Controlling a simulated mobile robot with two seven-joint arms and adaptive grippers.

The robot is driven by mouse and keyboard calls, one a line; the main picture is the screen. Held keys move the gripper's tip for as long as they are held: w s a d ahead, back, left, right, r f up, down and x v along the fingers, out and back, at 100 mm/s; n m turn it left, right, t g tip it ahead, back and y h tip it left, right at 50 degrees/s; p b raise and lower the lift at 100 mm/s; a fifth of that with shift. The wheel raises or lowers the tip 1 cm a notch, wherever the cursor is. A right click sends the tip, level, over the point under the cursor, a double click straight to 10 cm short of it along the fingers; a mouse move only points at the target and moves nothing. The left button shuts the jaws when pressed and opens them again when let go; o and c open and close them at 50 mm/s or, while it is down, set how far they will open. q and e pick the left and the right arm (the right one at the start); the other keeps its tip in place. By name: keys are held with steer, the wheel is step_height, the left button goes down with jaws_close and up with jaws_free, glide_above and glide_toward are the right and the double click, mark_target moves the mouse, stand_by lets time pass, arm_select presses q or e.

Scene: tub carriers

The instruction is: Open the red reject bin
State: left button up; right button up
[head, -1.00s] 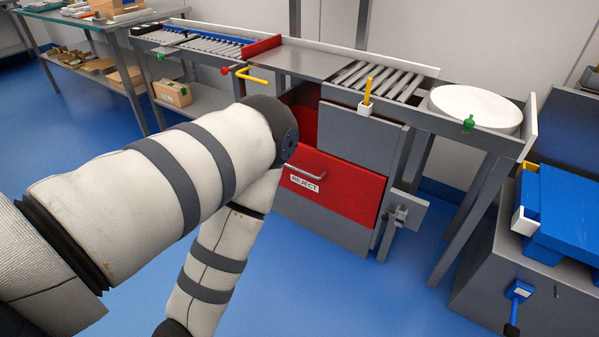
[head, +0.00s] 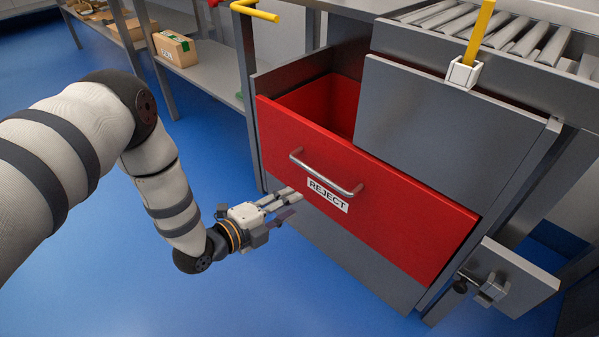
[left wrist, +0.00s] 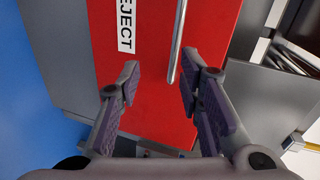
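The red reject bin (head: 400,225) is in the grey cabinet under the conveyor, its front facing me. It carries a white REJECT label (head: 327,195) and a metal bar handle (head: 325,173). Part of its red inside shows behind the front's upper left edge. My left gripper (head: 289,204) is just left of and below the handle, empty. In the left wrist view my left gripper (left wrist: 160,72) has its fingers spread before the red front, and the handle (left wrist: 177,45) runs into the gap near the right finger, not gripped. My right gripper is not in view.
A grey panel (head: 450,120) stands above the bin's right part. A latch plate (head: 505,280) juts out at lower right. A yellow bar (head: 255,12) sticks out at upper left. A cardboard box (head: 175,50) sits on a shelf. The blue floor at left is open.

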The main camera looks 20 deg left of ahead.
mark_target(319, 177)
arm_select(q)
steer(key=shift+m+t, duration=0.4)
steer(key=shift+m, duration=0.1)
steer(key=b+x, duration=0.1)
steer(key=x, duration=0.3)
steer(key=r+b+x, duration=0.1)
steer(key=b+x, duration=0.1)
steer(key=x, duration=0.2)
steer(key=a+b+x, duration=0.1)
steer(key=b+x, duration=0.1)
steer(key=x, duration=0.3)
steer(key=shift+w+r, duration=0.35)
steer(key=shift+w, duration=0.05)
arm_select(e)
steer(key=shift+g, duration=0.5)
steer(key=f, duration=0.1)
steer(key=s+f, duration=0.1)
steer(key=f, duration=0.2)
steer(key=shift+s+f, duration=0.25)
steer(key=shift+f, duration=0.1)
arm_select(q)
jaws_close()
